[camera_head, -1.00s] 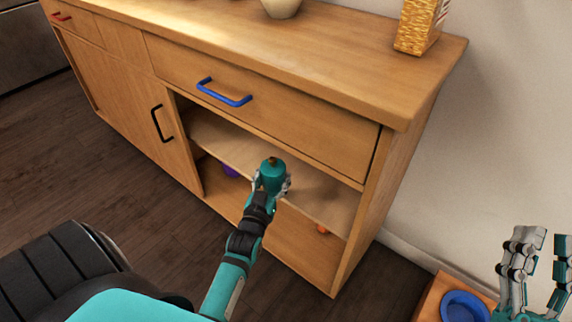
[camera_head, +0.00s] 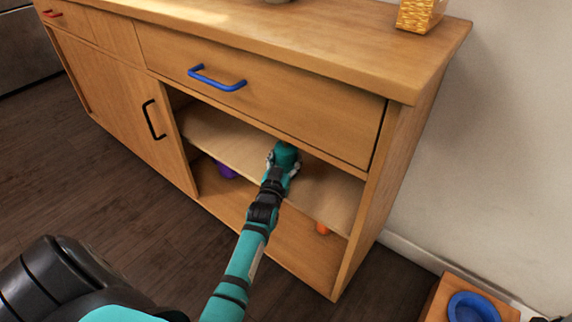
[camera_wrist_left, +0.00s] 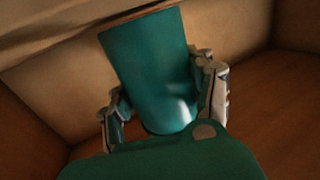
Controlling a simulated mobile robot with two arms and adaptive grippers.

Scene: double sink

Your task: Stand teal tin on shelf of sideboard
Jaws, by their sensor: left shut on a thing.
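The teal tin (camera_head: 286,153) is in my left gripper (camera_head: 283,168), at the open bay of the sideboard (camera_head: 370,215). My left gripper is shut on the tin, with a finger on each side of it. In the left wrist view the tin (camera_wrist_left: 150,70) stands slightly tilted in the picture between the fingers (camera_wrist_left: 165,105). The tin is above the bay's middle shelf (camera_head: 325,190), under the drawer front. Whether its base touches the shelf is hidden by the gripper. My right gripper does not clearly show; only a scrap of it may be at the bottom right edge.
A purple thing (camera_head: 226,170) and an orange thing (camera_head: 322,229) are in the compartment below the shelf. The drawer with a blue handle (camera_head: 217,78) is closed above. A blue bowl (camera_head: 473,308) sits on a low wooden surface at right. The shelf is bare to both sides of the tin.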

